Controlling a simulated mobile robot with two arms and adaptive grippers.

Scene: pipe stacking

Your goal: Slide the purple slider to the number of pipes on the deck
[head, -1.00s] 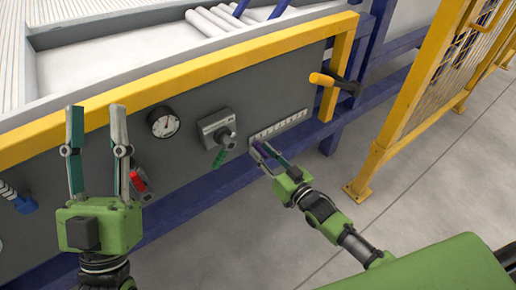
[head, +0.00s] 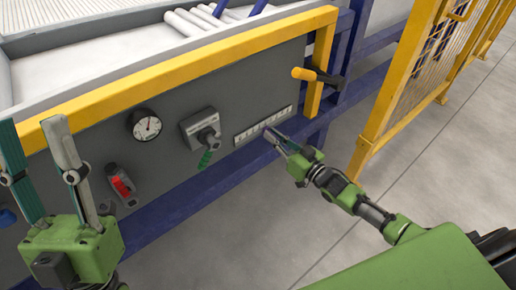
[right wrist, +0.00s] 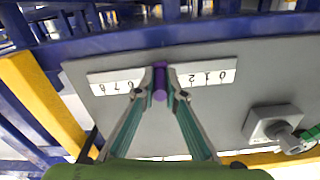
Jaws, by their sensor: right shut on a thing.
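The purple slider (right wrist: 159,82) sits on the white number scale (right wrist: 213,73), which appears upside down in the right wrist view. 0, 1 and 2 show on one side of the slider and 6, 7 and 8 on the other; my fingers hide the middle numbers. My right gripper (right wrist: 160,90) is shut on the slider. In the head view it reaches the middle of the scale (head: 243,138) on the grey panel. Several grey pipes (head: 190,22) lie on the deck (head: 110,58) at the top. My left gripper (head: 33,124) is open and empty at the left.
A yellow rail (head: 160,80) runs above. An orange-handled lever (head: 305,74) and yellow fence (head: 413,85) stand right. Floor below is open.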

